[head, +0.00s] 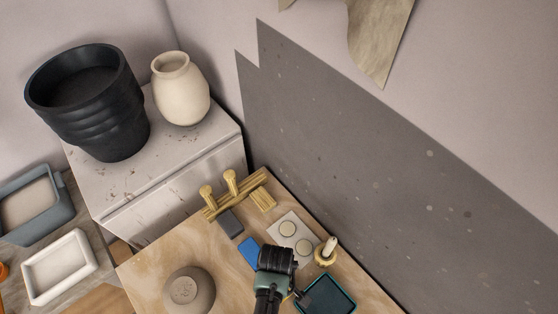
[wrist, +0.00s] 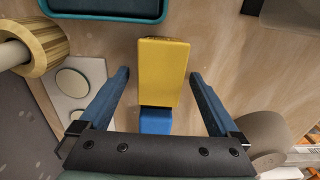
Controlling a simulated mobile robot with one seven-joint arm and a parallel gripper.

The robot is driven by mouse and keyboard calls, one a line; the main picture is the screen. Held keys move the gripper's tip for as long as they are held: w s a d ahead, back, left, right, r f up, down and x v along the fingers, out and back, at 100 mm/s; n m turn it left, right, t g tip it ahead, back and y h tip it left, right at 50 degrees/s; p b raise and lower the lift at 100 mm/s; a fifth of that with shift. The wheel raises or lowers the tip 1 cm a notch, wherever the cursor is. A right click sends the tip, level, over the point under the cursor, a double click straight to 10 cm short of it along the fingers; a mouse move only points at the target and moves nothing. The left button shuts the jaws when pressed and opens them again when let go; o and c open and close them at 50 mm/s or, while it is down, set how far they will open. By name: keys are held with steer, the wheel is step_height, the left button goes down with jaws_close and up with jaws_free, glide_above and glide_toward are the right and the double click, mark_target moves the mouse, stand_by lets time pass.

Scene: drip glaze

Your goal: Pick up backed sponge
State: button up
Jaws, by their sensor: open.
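A yellow block (wrist: 161,75), apparently the sponge, lies on the wooden table in the wrist view, in the gap between my fingers. A blue piece (wrist: 155,121) adjoins its near end; I cannot tell whether the two are joined. In the head view the blue piece (head: 249,251) shows just left of my gripper, and the yellow block is hidden behind my gripper. My gripper (wrist: 160,73) is open, with a blue finger on each side of the yellow block and a gap visible on both sides. In the head view my gripper (head: 277,262) is over the table.
A teal tray (head: 349,285) lies right of my gripper. A white tile with two discs (head: 290,221) and a pale stick in a yellow holder (head: 325,252) stand behind. A dark grey block (head: 230,222) and an upturned bowl (head: 189,290) are to the left.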

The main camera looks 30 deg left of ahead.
steer(key=c, duration=1.4)
steer(key=shift+c, duration=0.2)
steer(key=shift+r, duration=0.15)
step_height(320, 180, up, 10)
steer(key=shift+f+b, duration=0.1)
steer(key=shift+b, duration=0.25)
